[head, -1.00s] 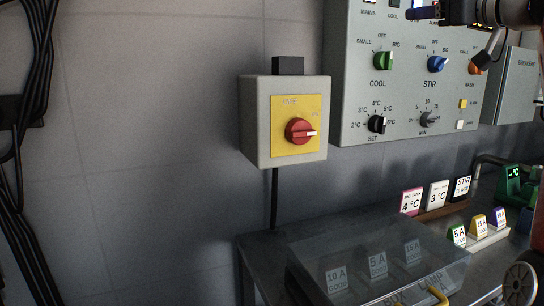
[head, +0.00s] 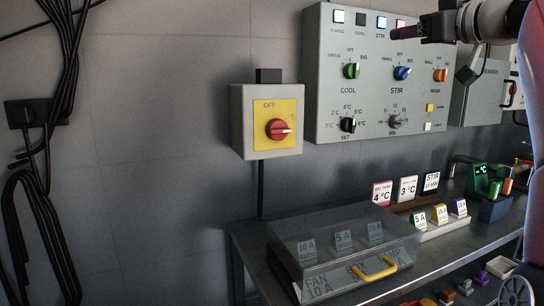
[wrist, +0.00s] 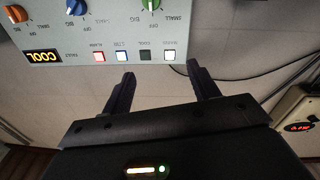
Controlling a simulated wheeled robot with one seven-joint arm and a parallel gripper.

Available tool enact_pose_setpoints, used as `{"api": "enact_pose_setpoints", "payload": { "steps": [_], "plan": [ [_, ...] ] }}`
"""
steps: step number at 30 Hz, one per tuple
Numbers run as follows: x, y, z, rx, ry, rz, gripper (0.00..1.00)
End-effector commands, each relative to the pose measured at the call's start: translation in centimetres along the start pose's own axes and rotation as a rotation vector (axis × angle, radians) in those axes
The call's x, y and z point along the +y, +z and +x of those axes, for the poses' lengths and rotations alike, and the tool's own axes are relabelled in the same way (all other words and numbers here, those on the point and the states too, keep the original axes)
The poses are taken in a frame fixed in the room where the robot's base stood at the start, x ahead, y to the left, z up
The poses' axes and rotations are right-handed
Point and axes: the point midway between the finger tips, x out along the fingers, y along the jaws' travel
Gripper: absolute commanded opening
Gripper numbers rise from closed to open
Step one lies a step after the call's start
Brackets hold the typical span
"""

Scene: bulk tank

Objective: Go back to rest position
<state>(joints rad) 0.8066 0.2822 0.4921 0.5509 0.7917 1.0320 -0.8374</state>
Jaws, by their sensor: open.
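My gripper (head: 395,33) is at the upper right in the head view, in front of the top edge of the grey control panel (head: 330,104). In the wrist view my gripper (wrist: 162,80) has its two dark fingers spread apart with nothing between them. I cannot tell whether a fingertip touches the panel.
A switch box (head: 238,143) with a red knob (head: 278,130) hangs left of the panel. Below stands a metal bench (head: 246,240) with a clear-lidded box (head: 345,240), its yellow handle (head: 375,269), and small label cards (head: 408,188). Black cables (head: 40,200) hang at the left.

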Motion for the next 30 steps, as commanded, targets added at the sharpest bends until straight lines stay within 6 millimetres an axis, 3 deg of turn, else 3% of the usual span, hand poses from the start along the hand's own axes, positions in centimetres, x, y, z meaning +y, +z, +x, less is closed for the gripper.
{"api": "enact_pose_setpoints", "payload": {
  "steps": [10, 17, 23, 30],
  "plan": [
    [-5.8, 3.9, 2.9, -0.174, -0.019, 0.064, 0.60],
    [-12.0, 9.5, 3.4, -0.370, -0.010, 0.127, 0.60],
    [-18.9, 18.2, -0.5, -0.607, 0.045, 0.199, 0.60],
    [-24.9, 30.4, -9.7, -0.852, 0.132, 0.279, 0.60]
  ]
}}
